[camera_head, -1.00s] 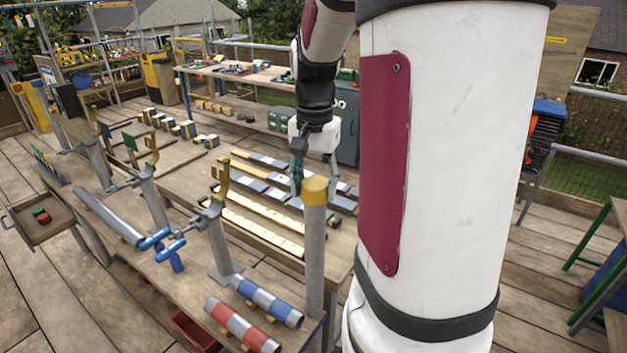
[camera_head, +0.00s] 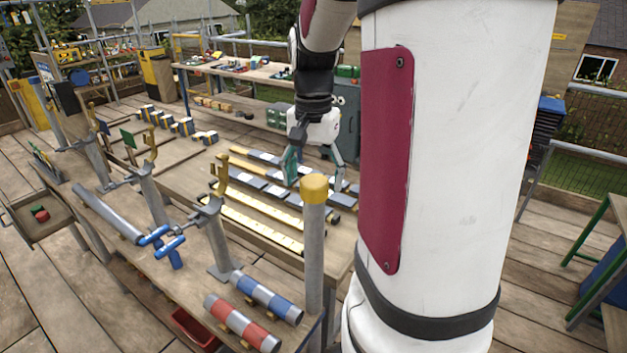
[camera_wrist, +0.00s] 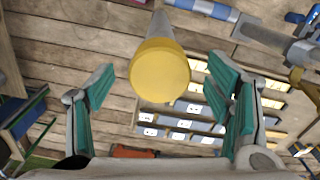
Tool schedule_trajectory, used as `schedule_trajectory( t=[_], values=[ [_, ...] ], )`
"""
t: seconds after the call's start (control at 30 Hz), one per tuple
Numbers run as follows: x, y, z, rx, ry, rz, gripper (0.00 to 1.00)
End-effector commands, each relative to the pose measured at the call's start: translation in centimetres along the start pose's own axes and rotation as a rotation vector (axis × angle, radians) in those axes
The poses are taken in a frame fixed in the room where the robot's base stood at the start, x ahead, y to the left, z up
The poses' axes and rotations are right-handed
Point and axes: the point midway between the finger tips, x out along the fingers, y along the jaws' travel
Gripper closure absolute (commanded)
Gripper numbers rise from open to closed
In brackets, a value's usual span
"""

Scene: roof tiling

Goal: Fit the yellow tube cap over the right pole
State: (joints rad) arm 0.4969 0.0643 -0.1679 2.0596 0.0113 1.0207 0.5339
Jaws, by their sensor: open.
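The yellow tube cap (camera_head: 314,187) sits on top of the grey right pole (camera_head: 313,255) at the near right corner of the workbench. The pole stands upright. In the wrist view the cap (camera_wrist: 160,70) is a round yellow disc, with the pole (camera_wrist: 160,30) running away behind it. My gripper (camera_head: 316,175) is open and empty, just behind the cap in the head view. In the wrist view its two green-padded fingers (camera_wrist: 166,95) stand wide apart to the left and right of the cap, touching nothing. How far the cap is seated cannot be told.
Left of the pole stand a post with a yellow hook (camera_head: 219,182), a blue-handled clamp (camera_head: 165,243), and a blue-silver tube (camera_head: 267,298) beside a red-silver tube (camera_head: 242,323). Yellow and grey strips (camera_head: 262,222) lie behind on the bench.

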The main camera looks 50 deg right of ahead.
Motion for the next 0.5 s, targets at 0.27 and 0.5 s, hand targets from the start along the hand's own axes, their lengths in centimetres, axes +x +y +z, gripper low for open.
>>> schedule_trajectory(
  t=[0.27,0.5],
  values=[
    [-5.6,0.0,-0.1,0.0,0.006,-0.004,0.27],
    [-9.5,0.0,-0.1,0.0,0.004,-0.002,0.27]
  ],
)
